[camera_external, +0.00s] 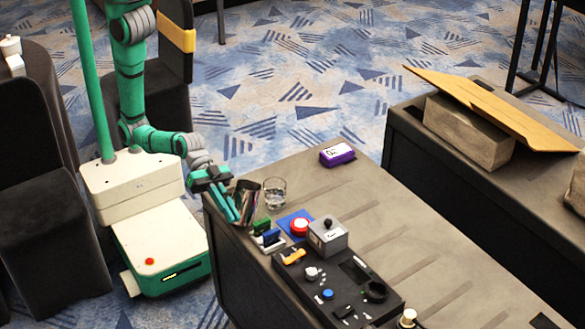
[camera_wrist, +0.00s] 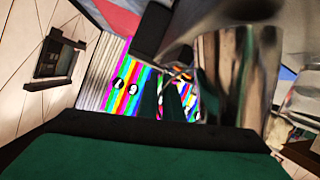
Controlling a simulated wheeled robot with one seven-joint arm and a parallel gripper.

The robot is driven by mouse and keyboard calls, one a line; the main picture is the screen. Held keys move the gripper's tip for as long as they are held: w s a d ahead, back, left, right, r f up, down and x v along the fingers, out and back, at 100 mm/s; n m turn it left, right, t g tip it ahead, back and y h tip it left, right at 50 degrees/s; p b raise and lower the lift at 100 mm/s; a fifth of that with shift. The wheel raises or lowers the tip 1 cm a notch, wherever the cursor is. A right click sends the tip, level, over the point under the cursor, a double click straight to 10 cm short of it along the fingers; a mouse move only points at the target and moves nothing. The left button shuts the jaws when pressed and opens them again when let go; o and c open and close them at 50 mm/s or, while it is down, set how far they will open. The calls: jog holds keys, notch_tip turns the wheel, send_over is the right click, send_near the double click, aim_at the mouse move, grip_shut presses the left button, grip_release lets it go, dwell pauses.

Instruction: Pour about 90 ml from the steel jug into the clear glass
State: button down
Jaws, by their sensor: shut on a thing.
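In front of the glass are small green and blue blocks (camera_external: 266,236), a red button (camera_external: 300,226), a grey joystick box (camera_external: 327,236) and a black control panel (camera_external: 340,285). A purple box (camera_external: 337,154) lies farther back. The desk (camera_external: 385,195) right of the glass is clear.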

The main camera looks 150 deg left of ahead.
jog(key=shift+w+d+f+m+g+y, duration=0.15)
jog(key=shift+d+f+m+y, duration=0.5)
jog(key=shift+f+m, duration=0.2)
jog(key=shift+w+d+f+m+g+y, duration=0.1)
jog(key=shift+d+f+m+g+y, duration=0.05)
jog(key=shift+d+f+m+y, duration=0.55)
jog(key=shift+f, duration=0.1)
dwell(0.5)
